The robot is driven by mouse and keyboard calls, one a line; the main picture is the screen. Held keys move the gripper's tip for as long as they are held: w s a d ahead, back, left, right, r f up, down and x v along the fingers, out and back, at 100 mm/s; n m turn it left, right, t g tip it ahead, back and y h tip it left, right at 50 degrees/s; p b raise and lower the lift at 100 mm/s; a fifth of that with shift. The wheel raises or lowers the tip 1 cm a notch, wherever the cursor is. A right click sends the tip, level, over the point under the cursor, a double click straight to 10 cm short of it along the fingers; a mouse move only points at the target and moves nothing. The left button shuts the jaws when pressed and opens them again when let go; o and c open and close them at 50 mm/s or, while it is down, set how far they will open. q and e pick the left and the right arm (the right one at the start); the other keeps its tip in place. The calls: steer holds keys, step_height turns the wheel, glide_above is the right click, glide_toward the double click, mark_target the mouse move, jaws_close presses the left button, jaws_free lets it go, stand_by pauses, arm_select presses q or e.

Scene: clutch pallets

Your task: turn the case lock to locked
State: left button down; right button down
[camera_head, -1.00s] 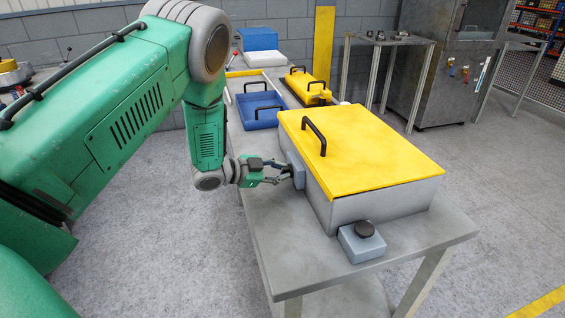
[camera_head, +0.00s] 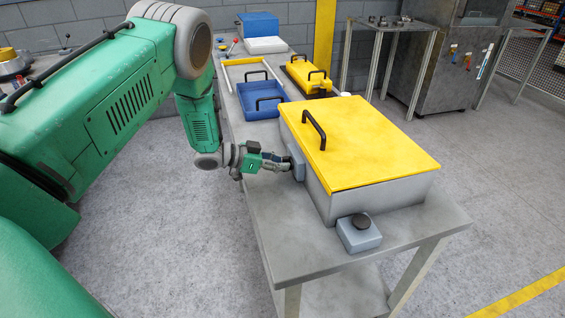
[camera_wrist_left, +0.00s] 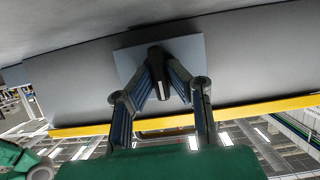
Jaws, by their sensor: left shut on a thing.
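The grey case (camera_head: 385,198) with a yellow lid (camera_head: 375,150) and a black lid handle (camera_head: 314,130) stands on the metal table. A blue-grey lock plate (camera_head: 296,162) is on its left side; it also shows in the left wrist view (camera_wrist_left: 193,51). My left gripper (camera_head: 284,163) is at this plate. In the left wrist view its two fingers (camera_wrist_left: 159,88) are shut on the dark lock knob (camera_wrist_left: 156,58), which stands out from the plate. The fingers hide part of the knob, and I cannot read its lock setting. My right gripper is not in view.
A small grey box with a black knob (camera_head: 360,232) sits at the case's front. Behind the case are a blue tray (camera_head: 262,97) and a yellow object with black handles (camera_head: 307,76). The table (camera_head: 290,240) is bare at its front left.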

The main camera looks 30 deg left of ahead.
arm_select(q)
steer(key=shift+s+a+f, duration=0.1)
steer(key=shift+s+f, duration=0.15)
steer(key=shift+f, duration=0.2)
steer(key=c, duration=1.6)
jaws_free()
steer(key=shift+w+a, duration=0.1)
steer(key=shift+w, duration=0.05)
steer(key=shift+r, duration=0.1)
steer(key=shift+s+a+r, duration=0.3)
steer(key=shift+s+a, duration=0.05)
steer(key=v, duration=1.1)
steer(key=shift+f, duration=0.15)
